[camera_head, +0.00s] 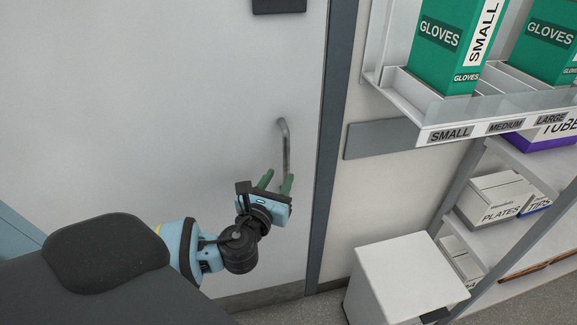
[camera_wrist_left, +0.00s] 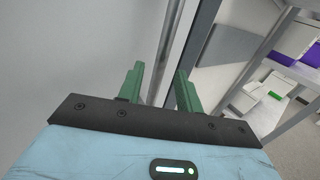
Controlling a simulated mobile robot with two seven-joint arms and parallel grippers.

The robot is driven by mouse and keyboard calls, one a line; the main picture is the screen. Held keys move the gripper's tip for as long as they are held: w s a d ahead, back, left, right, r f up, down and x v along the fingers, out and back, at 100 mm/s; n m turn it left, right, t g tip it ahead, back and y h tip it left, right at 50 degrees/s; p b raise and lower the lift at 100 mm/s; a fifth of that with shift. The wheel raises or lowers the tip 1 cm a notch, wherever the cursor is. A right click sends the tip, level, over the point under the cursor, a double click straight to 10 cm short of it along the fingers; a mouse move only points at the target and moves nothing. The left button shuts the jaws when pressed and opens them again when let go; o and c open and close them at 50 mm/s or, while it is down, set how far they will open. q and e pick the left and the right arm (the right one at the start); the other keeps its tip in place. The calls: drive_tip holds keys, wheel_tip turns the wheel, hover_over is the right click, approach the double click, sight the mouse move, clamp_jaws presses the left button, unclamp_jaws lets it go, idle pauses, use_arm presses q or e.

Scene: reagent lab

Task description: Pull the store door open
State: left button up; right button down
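The store door (camera_head: 150,110) is a pale flat panel filling the left of the head view and looks shut against its dark grey frame (camera_head: 335,110). Its handle (camera_head: 284,140) is an upright metal bar near the door's right edge. My left gripper (camera_head: 277,175) is at the handle's lower part, with its two green fingers apart. In the left wrist view the open fingers (camera_wrist_left: 160,70) stand either side of a grey upright bar that looks like the handle (camera_wrist_left: 170,45). I cannot tell whether either finger touches it. My right gripper is not in view.
Right of the frame is a wall with a grey plate (camera_head: 380,138). A rack (camera_head: 400,85) holds green glove boxes (camera_head: 445,45), with shelves of cartons below (camera_head: 495,195). A white bin or cabinet (camera_head: 405,275) stands on the floor near the frame.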

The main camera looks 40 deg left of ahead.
sight(285, 168)
use_arm(q)
drive_tip(key=x, duration=0.5)
drive_tip(key=shift+w, duration=0.35)
clamp_jaws()
